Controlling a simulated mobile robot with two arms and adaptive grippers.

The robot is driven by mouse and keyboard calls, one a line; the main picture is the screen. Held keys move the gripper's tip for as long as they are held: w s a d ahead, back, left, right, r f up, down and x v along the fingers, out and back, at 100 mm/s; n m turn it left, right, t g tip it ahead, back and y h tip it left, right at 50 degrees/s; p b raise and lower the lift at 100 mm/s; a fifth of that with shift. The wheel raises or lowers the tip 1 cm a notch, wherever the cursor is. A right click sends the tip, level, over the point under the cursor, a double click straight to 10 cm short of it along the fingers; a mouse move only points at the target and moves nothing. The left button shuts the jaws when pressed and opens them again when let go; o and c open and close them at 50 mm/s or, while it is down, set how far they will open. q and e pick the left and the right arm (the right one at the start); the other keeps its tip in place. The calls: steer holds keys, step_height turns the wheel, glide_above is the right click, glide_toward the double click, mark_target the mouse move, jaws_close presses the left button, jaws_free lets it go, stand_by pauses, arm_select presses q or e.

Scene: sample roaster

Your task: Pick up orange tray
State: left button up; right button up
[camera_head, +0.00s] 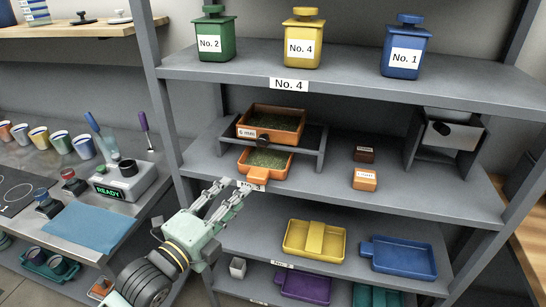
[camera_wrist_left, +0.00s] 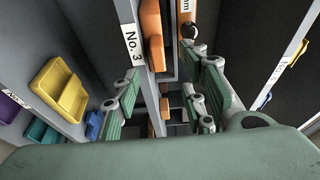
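The orange tray (camera_head: 264,172) holds green beans and sits on the middle shelf, under the stand that carries the orange 6 mm sieve (camera_head: 270,124). Its front handle points out toward the shelf edge. In the left wrist view the orange tray (camera_wrist_left: 153,38) shows above the fingers, beside the No. 3 label. My left gripper (camera_head: 234,186) is open and empty, just in front of the shelf edge near the tray's handle. In the left wrist view its fingers (camera_wrist_left: 163,92) are spread apart. My right gripper is not in view.
The grey stand (camera_head: 312,152) surrounds the tray. Small orange and brown blocks (camera_head: 364,180) lie to the right. Yellow (camera_head: 298,240) and blue (camera_head: 400,260) trays lie on the shelf below. Numbered canisters (camera_head: 301,40) stand above. A READY device (camera_head: 125,180) is on the left counter.

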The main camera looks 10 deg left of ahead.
mark_target(256, 181)
arm_select(q)
steer(key=x, duration=0.2)
steer(key=p+x, duration=0.1)
steer(key=x, duration=0.4)
steer(key=shift+d+f, duration=0.2)
steer(key=shift+d, duration=0.2)
jaws_close()
